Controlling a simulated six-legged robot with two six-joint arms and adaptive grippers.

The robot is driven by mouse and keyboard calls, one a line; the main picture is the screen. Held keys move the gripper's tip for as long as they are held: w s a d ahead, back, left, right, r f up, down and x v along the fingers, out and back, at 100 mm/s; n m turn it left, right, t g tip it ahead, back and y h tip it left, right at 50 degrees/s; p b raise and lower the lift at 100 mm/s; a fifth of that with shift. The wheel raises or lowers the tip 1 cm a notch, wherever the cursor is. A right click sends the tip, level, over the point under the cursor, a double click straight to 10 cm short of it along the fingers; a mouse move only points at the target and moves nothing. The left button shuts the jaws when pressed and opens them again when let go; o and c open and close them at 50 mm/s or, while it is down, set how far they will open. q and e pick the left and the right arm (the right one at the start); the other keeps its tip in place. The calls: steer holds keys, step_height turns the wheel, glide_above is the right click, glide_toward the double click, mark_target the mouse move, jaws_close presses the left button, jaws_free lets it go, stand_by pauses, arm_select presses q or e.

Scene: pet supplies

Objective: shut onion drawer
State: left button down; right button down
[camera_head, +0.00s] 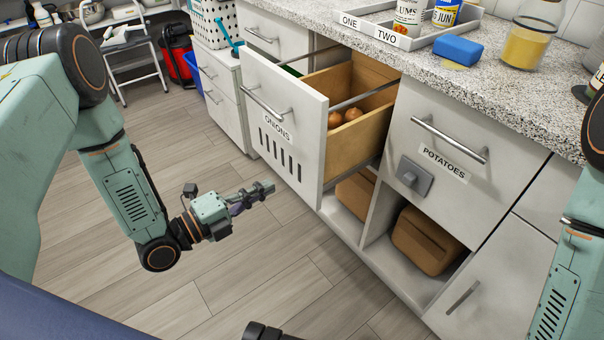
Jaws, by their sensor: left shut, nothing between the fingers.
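The onion drawer (286,125) is pulled well out of the white cabinet. Its tall white front carries an "ONIONS" label, a bar handle (266,104) and dark vent slots. Brown onions (345,117) lie inside its wooden box, and a bit of something green shows behind the front. My left gripper (268,187) is shut and empty, in front of and below the drawer front, apart from it as far as I can tell. My right arm (562,285) shows at the right edge; its gripper is not clearly visible.
The potatoes drawer (440,150) beside it is closed. Brown boxes (424,243) sit in the open shelf below. The speckled counter (480,90) holds a tray, blue sponge (457,49) and jar (530,42). The wooden floor in front is clear. A folding stool (135,58) stands back left.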

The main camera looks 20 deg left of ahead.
mark_target(312, 164)
arm_select(q)
steer(key=b+x, duration=0.3)
steer(key=x, duration=0.6)
steer(key=shift+d+f, duration=0.1)
steer(key=shift+d, duration=0.15)
steer(key=shift+w+d, duration=0.1)
steer(key=shift+w, duration=0.1)
steer(key=shift+w, duration=0.1)
